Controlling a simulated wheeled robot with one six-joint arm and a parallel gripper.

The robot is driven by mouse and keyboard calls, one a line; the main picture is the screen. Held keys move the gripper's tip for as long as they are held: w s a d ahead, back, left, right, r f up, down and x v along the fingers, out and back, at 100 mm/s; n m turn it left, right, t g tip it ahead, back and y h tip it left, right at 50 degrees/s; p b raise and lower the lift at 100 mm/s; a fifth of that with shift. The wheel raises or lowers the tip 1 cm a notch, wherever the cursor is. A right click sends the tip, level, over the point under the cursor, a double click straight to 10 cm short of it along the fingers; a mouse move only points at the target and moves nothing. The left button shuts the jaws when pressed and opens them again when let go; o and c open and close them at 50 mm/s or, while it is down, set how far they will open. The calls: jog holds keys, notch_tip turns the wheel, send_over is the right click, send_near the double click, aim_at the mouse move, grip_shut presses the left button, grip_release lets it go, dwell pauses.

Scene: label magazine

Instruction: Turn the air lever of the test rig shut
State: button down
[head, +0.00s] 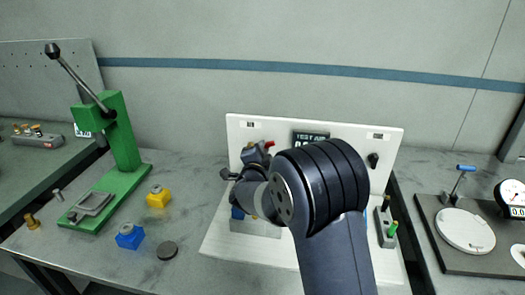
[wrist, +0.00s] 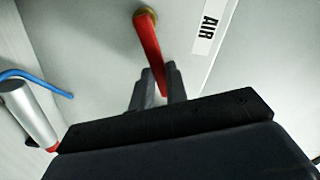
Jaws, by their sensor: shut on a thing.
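The air lever (wrist: 149,45) is a red bar on a brass pivot in the wrist view, beside a white label reading AIR (wrist: 207,28). It slants down from the pivot, and its free end is between the fingers of my gripper (wrist: 157,82). My gripper is shut on the lever. In the head view a small red part of the lever (head: 268,144) shows at the test rig's white panel (head: 245,126). My arm hides much of the panel and most of my gripper there.
A grey cylinder (wrist: 26,113) and a blue hose (wrist: 38,78) are left of my gripper. A green press (head: 122,140) stands on the bench at left, with yellow (head: 158,197) and blue (head: 130,237) blocks nearby. A dial gauge stand (head: 470,235) is at right.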

dwell(0.4)
jog(key=f+m+b, duration=0.1)
jog(key=b, duration=0.2)
jog(key=m+b, duration=0.2)
jog(key=b, duration=0.2)
jog(key=f+m+b, duration=0.1)
jog(key=m+b, duration=0.1)
jog(key=b, duration=0.2)
jog(key=shift+d+f, duration=0.25)
jog(key=shift+f, duration=0.05)
jog(key=c, duration=1.4)
grip_release()
jog(key=shift+r, duration=0.1)
